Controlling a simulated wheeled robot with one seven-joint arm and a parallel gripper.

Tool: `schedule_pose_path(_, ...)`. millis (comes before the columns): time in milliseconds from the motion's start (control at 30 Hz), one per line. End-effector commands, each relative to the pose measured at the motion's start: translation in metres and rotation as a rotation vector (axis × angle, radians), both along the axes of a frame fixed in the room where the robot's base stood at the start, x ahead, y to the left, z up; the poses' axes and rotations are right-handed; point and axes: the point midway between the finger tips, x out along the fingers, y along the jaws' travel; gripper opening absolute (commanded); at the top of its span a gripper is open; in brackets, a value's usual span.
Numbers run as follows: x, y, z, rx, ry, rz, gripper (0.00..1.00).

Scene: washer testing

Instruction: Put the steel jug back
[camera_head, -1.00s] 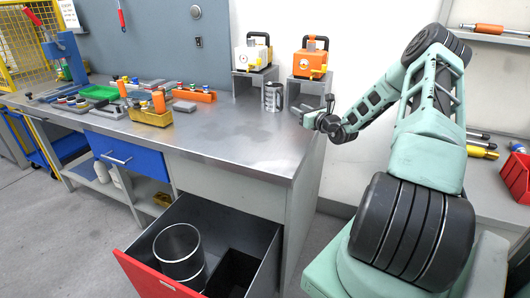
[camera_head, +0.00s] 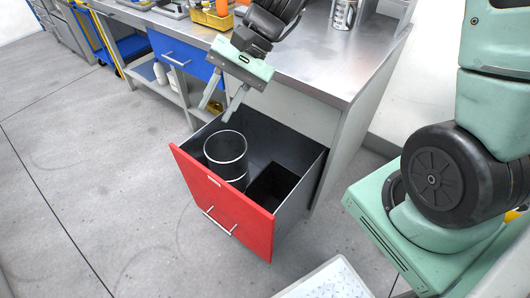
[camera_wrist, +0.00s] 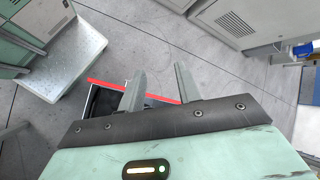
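A steel vessel (camera_head: 344,13) stands upright on the bench top at the top edge of the head view; I take it for the steel jug. A larger open cylinder with a bright rim (camera_head: 225,160) stands upright in the left part of the open red-fronted drawer (camera_head: 222,205). My gripper (camera_head: 222,105) points down above the drawer's back left edge, a little above the cylinder. In the wrist view my gripper (camera_wrist: 160,70) has its two fingers spread, with nothing between them. The cylinder is mostly hidden in the wrist view.
Beside the cylinder is a dark square compartment (camera_head: 272,187). The steel bench (camera_head: 330,60) has clear surface near its front right corner. A blue closed drawer (camera_head: 180,55) is to the left. The floor (camera_head: 90,150) is free.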

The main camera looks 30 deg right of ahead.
Motion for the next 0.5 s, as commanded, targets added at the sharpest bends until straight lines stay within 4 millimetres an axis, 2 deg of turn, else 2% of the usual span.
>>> schedule_pose_path(33, -0.032, 0.013, 0.001, -0.081, -0.058, 0.159, 0.34)
schedule_pose_path(100, -0.069, 0.018, 0.000, -0.183, -0.139, 0.362, 0.34)
schedule_pose_path(200, -0.111, 0.016, 0.001, -0.310, -0.270, 0.632, 0.34)
schedule_pose_path(333, -0.144, 0.007, 0.004, -0.427, -0.425, 0.906, 0.34)
schedule_pose_path(500, -0.160, 0.000, 0.008, -0.501, -0.550, 1.098, 0.34)
